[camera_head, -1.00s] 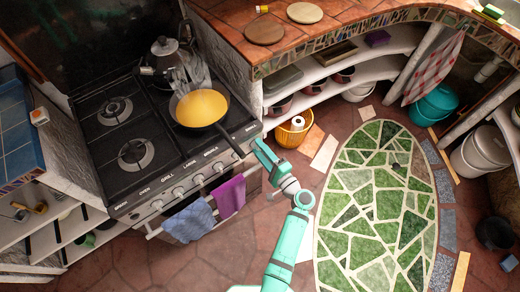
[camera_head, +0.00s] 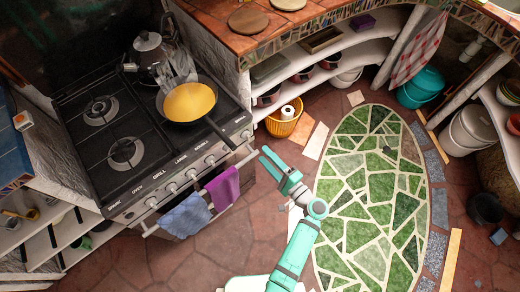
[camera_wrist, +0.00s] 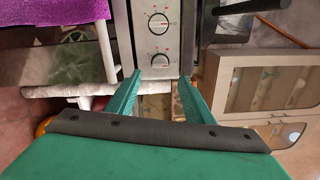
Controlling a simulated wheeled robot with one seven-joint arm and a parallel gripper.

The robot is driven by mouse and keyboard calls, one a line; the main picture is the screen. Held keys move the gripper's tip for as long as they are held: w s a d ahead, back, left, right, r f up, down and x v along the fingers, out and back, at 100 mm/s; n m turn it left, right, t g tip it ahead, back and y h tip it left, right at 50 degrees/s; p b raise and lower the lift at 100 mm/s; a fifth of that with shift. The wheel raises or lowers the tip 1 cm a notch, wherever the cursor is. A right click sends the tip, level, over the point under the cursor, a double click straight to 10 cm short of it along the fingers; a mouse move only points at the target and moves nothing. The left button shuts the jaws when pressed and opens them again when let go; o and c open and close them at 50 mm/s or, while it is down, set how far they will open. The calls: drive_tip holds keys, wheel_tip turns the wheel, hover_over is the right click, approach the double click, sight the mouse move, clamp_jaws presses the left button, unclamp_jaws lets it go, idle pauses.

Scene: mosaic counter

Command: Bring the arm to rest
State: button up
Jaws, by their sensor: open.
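My gripper (camera_head: 268,159) is teal and sits at the end of my arm in the head view, in the air in front of the stove's right front corner. Its two fingers are apart and nothing is between them. In the wrist view my gripper (camera_wrist: 157,84) shows its spread fingers pointing at the stove front with its knobs (camera_wrist: 158,24). My arm reaches up from the bottom middle of the head view.
A pan (camera_head: 190,101) with yellow contents stands on the stove (camera_head: 130,182), its handle sticking out over the front edge. Purple (camera_head: 224,189) and blue (camera_head: 186,216) towels hang from the rail. A yellow basket (camera_head: 286,122) stands beyond my gripper. The green mosaic floor (camera_head: 370,200) is clear.

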drive_tip(key=shift+s+d, duration=0.35)
drive_tip(key=shift+s, duration=0.15)
